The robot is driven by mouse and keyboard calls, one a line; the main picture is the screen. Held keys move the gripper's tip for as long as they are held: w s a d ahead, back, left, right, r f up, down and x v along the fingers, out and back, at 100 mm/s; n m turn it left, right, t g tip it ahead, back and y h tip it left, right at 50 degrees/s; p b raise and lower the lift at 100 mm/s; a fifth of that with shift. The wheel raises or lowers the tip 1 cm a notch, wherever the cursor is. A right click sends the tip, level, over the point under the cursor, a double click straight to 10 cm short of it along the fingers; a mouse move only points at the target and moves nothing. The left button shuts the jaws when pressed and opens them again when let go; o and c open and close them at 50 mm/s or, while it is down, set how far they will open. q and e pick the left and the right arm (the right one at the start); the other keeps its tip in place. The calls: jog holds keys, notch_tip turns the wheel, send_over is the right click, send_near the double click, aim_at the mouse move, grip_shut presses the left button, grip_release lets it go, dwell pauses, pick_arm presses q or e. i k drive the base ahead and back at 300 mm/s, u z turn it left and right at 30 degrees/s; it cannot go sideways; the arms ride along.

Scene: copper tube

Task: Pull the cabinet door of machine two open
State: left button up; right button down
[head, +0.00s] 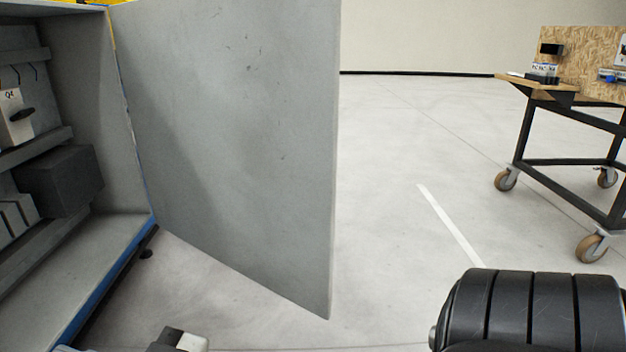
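The grey cabinet door (230,130) stands swung open, hinged on its left edge to the cabinet (140,150). Its inner face is towards me and its free edge hangs over the floor. The cabinet's inside shows at the left, with rails, a dark box (62,180) and a white switch unit (15,118). A small grey and white part shows at the bottom edge, left of the middle; I cannot tell whether it belongs to my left gripper. A black ribbed link of my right arm fills the bottom right corner. No gripper fingertips are visible.
A wheeled workbench (560,100) with a wooden top and chipboard back stands at the right. The pale floor (400,200) between the door and the bench is clear, with a white line (448,224) on it. A pale wall (440,35) closes the back.

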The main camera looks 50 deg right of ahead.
aim_at(233, 104)
jog(key=i, duration=0.8)
jog(key=z, duration=1.8)
